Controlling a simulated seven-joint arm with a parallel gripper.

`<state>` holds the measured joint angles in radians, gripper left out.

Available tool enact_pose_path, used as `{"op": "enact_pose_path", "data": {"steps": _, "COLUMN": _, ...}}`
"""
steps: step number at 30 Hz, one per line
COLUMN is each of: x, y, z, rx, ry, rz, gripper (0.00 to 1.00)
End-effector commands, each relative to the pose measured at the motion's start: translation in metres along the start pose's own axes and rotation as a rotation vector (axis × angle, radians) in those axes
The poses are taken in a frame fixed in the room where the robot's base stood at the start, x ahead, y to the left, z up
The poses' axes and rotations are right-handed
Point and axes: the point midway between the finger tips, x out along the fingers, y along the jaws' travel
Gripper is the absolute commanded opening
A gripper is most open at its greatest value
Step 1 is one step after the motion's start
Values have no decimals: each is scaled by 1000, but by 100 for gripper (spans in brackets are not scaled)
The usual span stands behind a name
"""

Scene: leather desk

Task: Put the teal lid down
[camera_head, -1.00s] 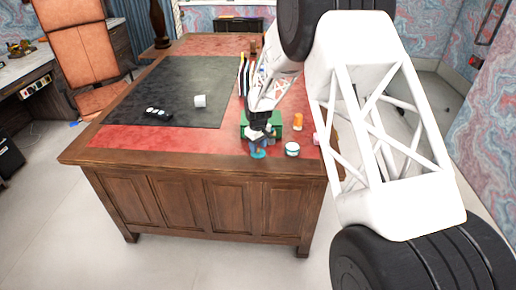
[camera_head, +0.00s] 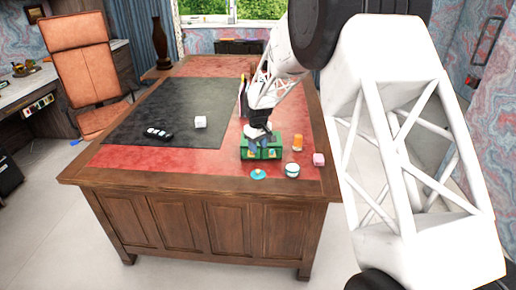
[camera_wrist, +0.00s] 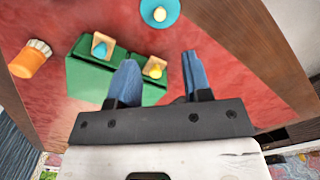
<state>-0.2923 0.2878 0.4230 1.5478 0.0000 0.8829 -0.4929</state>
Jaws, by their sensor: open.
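The teal lid (camera_head: 258,175) lies flat on the red leather near the desk's front edge. My gripper (camera_head: 259,142) is open and empty, raised behind the lid and over the green box in the head view. In the wrist view, the blue fingers of my gripper (camera_wrist: 159,62) are spread apart, with clear space between them and the lid.
The green box (camera_head: 274,150) stands behind the lid. A white jar with a teal band (camera_head: 292,170), an orange bottle (camera_head: 297,143) and a pink block (camera_head: 319,159) stand to the right. A white cube (camera_head: 200,122) and a black object (camera_head: 157,133) lie on the dark mat.

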Motion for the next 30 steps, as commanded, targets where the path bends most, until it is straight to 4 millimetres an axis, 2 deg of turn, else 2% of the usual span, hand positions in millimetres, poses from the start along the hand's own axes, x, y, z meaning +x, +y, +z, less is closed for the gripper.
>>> {"op": "enact_pose_path", "data": {"steps": 22, "x": -1, "y": 0, "z": 1, "rx": 1, "ry": 1, "rz": 0, "gripper": 45}}
{"op": "enact_pose_path", "data": {"steps": 26, "x": -8, "y": 0, "z": 7, "rx": 10, "ry": 3, "rz": 2, "gripper": 45}}
{"op": "enact_pose_path", "data": {"steps": 30, "x": -26, "y": 1, "z": 24, "rx": 36, "ry": 10, "rz": 6, "gripper": 45}}
